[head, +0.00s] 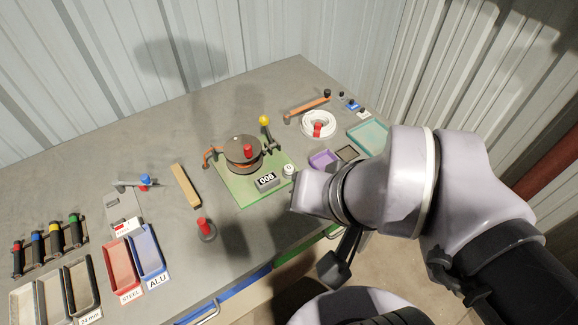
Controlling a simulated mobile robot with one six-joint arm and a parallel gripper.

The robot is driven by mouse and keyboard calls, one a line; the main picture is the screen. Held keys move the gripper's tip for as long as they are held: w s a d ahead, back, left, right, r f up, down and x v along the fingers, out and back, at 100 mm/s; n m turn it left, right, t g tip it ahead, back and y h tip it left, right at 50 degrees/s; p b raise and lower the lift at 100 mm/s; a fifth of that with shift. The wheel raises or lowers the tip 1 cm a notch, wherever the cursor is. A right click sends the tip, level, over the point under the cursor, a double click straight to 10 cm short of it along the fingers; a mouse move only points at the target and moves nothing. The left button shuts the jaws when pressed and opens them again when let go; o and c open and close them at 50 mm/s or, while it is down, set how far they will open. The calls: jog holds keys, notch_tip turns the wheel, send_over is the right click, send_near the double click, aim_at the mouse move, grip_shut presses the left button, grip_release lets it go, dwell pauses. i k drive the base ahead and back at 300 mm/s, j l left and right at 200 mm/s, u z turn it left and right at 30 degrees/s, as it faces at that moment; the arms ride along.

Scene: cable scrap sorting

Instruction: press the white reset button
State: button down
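A small round white button (289,170) sits on the green board (237,191), just right of a counter reading 008 (266,181). I take it to be the reset button; its top shows clear. The end of my arm is just right of and nearer than the button, with a gap between them in the picture. A dark part below the wrist, seemingly my gripper (336,266), hangs over the table's front edge. Its fingers cannot be made out, so I cannot tell whether it is open or shut.
A winder (242,151) with a red knob and a yellow-knobbed lever (264,120) stand behind the button. Red (121,264) and blue (148,249) trays are left.

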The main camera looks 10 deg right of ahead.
aim_at(288, 169)
jog(key=j+z, duration=0.5)
jog(key=z, duration=0.25)
jog(key=j+z, duration=0.35)
